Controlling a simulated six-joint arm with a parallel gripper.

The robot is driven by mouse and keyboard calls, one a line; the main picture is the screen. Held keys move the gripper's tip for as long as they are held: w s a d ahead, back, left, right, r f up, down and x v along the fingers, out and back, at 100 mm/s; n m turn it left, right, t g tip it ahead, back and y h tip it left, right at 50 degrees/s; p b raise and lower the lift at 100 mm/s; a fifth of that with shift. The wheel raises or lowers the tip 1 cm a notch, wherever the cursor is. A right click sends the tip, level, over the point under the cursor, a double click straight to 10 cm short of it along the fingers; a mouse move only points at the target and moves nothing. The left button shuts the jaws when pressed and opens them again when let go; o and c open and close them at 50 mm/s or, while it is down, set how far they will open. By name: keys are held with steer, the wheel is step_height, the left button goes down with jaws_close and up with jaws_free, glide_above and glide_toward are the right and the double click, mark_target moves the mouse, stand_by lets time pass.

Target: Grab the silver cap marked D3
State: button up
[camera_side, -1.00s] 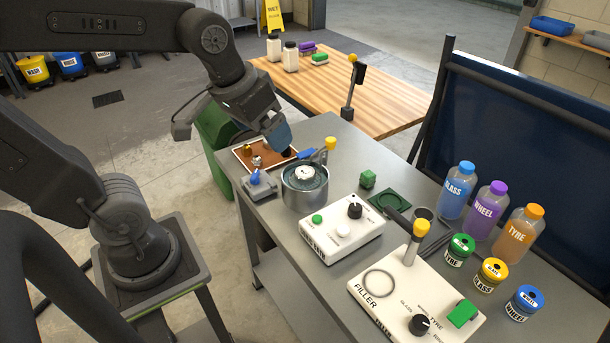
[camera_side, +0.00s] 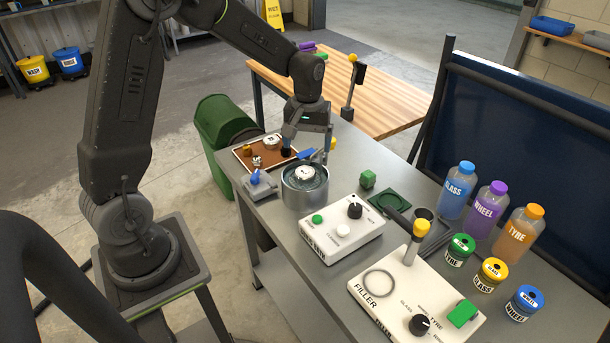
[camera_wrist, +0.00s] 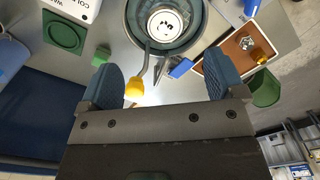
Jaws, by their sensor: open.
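My gripper (camera_side: 306,142) is open and empty, hanging at the tray's right end and behind the metal pot. In the wrist view my gripper (camera_wrist: 163,80) has its two blue fingers wide apart with nothing between their tips. A brown tray (camera_side: 245,154) holds several small caps. A small silver piece (camera_side: 257,161) sits near its front edge and also shows in the wrist view (camera_wrist: 247,43), right of the right finger. A pale round cap (camera_side: 271,142) lies further back. No D3 mark is readable, so I cannot tell which one is D3.
A gold cap (camera_side: 249,150) and a black cap (camera_side: 286,152) are also on the tray. The metal pot (camera_side: 304,199) holds a white-topped disc. A yellow-tipped lever (camera_wrist: 134,88) and a blue-handled tool (camera_side: 308,154) are close to my fingers.

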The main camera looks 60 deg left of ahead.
glide_above(305, 172)
steer(key=f, duration=0.4)
steer(key=shift+w+d+f, duration=0.1)
steer(key=shift+d+f, duration=0.15)
steer(key=shift+d, duration=0.05)
steer(key=shift+a+f, duration=0.2)
steer(key=shift+f, duration=1.15)
steer(key=shift+a+f, duration=0.15)
steer(key=shift+f, duration=1.15)
steer(key=shift+c, duration=0.3)
steer(key=c, duration=1)
steer(key=shift+o, duration=0.2)
steer(key=shift+r, duration=0.15)
